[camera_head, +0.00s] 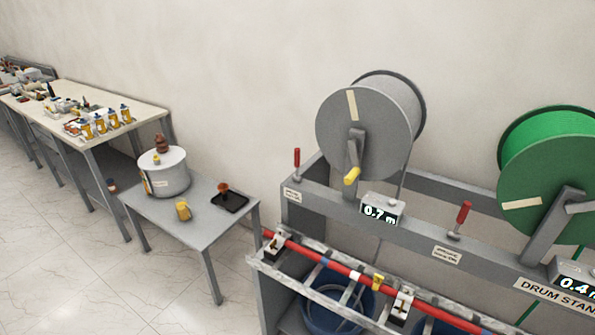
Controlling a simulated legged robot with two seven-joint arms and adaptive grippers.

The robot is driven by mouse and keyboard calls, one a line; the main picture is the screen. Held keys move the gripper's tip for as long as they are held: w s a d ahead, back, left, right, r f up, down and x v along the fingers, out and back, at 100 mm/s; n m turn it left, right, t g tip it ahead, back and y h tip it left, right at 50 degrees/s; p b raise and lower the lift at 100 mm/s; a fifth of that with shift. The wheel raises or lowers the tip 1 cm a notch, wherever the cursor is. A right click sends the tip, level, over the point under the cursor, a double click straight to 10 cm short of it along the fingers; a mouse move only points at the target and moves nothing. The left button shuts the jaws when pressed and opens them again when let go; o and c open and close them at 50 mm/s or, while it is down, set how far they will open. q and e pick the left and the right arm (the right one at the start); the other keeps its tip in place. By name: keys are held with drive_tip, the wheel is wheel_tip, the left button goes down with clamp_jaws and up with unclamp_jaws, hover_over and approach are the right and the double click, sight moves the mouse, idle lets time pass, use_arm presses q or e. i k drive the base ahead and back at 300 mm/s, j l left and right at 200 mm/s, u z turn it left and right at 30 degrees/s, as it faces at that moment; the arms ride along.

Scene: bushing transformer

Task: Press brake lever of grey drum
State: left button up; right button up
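The grey drum (362,132) is mounted on the drum stand (418,233), right of the picture's middle. A crank with a yellow handle (351,178) sits at its front. A lever with a red grip (297,158) stands upright on the stand's left end, left of the grey drum. A second red-gripped lever (464,213) stands upright between the grey drum and the green drum (550,165). The picture does not settle which lever belongs to which drum. Neither of my grippers is in view.
A display reading 0.7 m (382,209) sits below the grey drum. A red bar (330,266) runs along the stand's front, above blue tubs (335,300). A small table (165,212) with a white pot stands left. A long workbench (145,110) is farther left. Floor at lower left is clear.

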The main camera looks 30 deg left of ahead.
sight(296, 151)
drive_tip(key=i+j, duration=0.1)
drive_tip(key=j, duration=0.35)
drive_tip(key=i+j, duration=0.15)
drive_tip(key=j, duration=0.3)
drive_tip(key=i+j, duration=0.1)
drive_tip(key=j, duration=0.35)
drive_tip(key=i+j, duration=0.15)
drive_tip(key=j, duration=0.3)
drive_tip(key=i+j, duration=0.1)
drive_tip(key=j, duration=0.3)
drive_tip(key=i+j, duration=0.15)
drive_tip(key=j, duration=0.3)
drive_tip(key=i+j, duration=0.1)
drive_tip(key=j, duration=0.35)
